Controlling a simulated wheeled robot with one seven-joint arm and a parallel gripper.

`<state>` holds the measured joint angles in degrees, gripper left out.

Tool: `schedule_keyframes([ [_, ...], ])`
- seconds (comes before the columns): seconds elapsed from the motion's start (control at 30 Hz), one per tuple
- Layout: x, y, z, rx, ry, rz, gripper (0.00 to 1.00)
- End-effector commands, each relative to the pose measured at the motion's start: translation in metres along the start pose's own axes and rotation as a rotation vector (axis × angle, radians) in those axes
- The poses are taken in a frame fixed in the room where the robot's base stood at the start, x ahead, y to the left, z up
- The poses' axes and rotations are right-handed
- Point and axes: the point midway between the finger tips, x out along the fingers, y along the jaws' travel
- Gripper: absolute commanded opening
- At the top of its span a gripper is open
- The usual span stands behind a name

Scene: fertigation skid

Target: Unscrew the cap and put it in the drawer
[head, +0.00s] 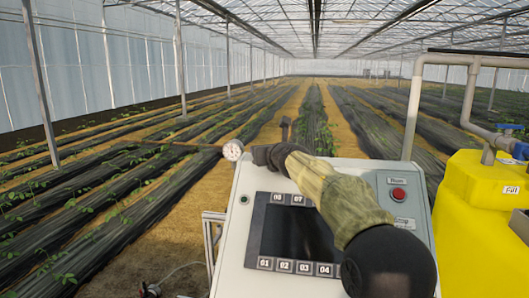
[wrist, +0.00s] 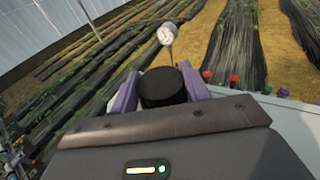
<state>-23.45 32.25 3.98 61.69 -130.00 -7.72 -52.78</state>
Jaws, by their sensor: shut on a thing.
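In the wrist view, a black round cap (wrist: 163,88) sits between the two purple fingers of my gripper (wrist: 158,92). My gripper is shut on it, with a finger against each side. In the head view, the dark end of my arm, with my gripper (head: 265,155), is by the far left top edge of the control cabinet; the cap cannot be made out there. Whether the cap is still on a thread is hidden. No drawer can be made out in either view.
A round gauge (head: 233,150) stands close to my gripper and shows in the wrist view (wrist: 167,34). The grey cabinet (head: 405,180) has a dark screen and red button (head: 398,193). A yellow tank (head: 468,215) and grey pipe (head: 413,110) stand right. Crop rows lie beyond.

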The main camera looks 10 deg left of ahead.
Motion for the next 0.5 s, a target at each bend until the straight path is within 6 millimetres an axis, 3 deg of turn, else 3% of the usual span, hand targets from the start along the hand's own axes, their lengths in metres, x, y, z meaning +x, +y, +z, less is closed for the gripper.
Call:
schedule_keyframes([
  [0.5,0.0012,-0.0002,-0.0031,-0.021,-0.001,0.103,0.26],
])
